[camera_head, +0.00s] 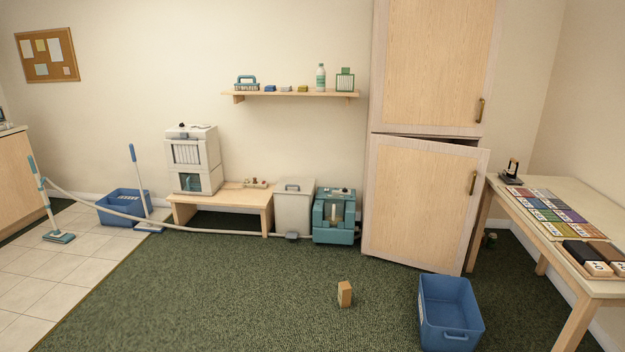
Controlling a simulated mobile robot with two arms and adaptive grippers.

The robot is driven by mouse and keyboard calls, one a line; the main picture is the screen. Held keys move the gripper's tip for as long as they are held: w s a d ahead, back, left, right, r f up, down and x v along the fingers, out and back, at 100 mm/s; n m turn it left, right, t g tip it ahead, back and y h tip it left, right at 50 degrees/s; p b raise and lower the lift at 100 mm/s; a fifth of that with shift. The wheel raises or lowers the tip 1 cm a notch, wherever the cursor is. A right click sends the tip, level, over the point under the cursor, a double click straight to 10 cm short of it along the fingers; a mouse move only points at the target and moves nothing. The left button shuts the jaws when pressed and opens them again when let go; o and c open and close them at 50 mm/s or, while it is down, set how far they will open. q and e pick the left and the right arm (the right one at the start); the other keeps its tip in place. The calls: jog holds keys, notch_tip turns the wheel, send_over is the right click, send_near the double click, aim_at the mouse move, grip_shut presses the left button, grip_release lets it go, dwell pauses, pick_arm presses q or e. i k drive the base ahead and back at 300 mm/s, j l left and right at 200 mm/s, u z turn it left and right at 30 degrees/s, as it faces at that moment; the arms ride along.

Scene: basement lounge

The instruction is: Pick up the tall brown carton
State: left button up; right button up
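A small upright brown carton (345,294) stands on the dark green carpet, a little right of the picture's middle and near the bottom. Its front face is lighter orange-brown and its side is darker. It stands alone, with carpet showing all around it. Neither of my grippers is in the head view.
A blue bin (449,312) stands on the carpet right of the carton. A tall wooden cabinet (420,200) has its lower door slightly ajar. A table (535,205) with color samples is at right. A hose (200,229) runs along the back. Carpet left of the carton is clear.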

aim_at(344, 297)
jog(key=i+j+z, duration=0.15)
jog(key=i, duration=1.65)
jog(key=l, duration=0.1)
